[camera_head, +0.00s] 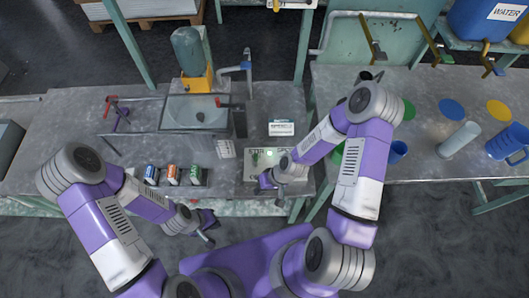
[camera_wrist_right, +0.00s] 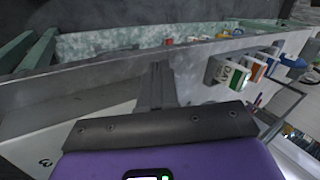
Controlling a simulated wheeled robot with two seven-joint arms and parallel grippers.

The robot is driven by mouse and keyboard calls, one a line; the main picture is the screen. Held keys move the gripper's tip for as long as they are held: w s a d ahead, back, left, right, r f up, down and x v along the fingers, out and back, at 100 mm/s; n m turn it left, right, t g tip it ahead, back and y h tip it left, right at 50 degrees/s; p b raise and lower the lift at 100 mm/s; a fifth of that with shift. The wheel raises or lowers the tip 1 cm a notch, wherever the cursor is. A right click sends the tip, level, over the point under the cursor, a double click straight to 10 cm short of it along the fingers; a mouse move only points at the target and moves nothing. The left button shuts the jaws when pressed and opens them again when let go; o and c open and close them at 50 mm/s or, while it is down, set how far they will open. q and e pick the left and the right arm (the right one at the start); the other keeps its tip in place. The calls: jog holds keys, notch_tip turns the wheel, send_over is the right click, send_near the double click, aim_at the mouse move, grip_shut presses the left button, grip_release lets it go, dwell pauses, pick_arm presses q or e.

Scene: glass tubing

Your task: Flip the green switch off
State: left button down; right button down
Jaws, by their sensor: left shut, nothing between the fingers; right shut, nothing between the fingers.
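A pale panel (camera_head: 252,177) with dark lettering lies near the front edge of the table. The switch position is too small to tell. My right gripper (camera_head: 276,191) is shut and empty over the panel's front right part, and hides some of it. My left gripper (camera_head: 208,239) is shut and empty, in front of the table edge.
A sink (camera_head: 195,112) is further back. A second table (camera_head: 436,150) at right holds a blue jug (camera_head: 507,142) and coloured discs.

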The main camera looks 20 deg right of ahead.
aim_at(256, 160)
jog(key=w+d+r, duration=0.1)
jog(key=w, duration=0.1)
jog(key=w+d+r+n, duration=0.1)
jog(key=w+d, duration=0.1)
jog(key=w, duration=0.1)
jog(key=w+d+r+n+t+y+b, duration=0.1)
jog(key=w+d, duration=0.1)
jog(key=w, duration=0.1)
jog(key=shift+d+r, duration=0.1)
jog(key=shift+d, duration=0.05)
jog(key=w+d+r+n, duration=0.2)
jog(key=d+r, duration=0.1)
jog(key=d, duration=0.2)
jog(key=w+d+r+n, duration=0.1)
jog(key=w+d+r, duration=0.1)
jog(key=d, duration=0.3)
jog(key=shift+w+r+n+t+b, duration=0.25)
jog(key=shift+r+n+t+b, duration=0.1)
jog(key=shift+r+n+t, duration=0.05)
jog(key=shift+a+f, duration=0.1)
jog(key=b+x, duration=0.2)
jog(key=x, duration=0.8)
jog(key=shift+f, duration=0.2)
jog(key=shift+s+a+r, duration=0.2)
jog(key=shift+a, duration=0.4)
jog(key=shift+s+a+r, duration=0.2)
jog(key=shift+a, duration=0.4)
jog(key=shift+s+a+r, duration=0.2)
jog(key=shift+a, duration=0.4)
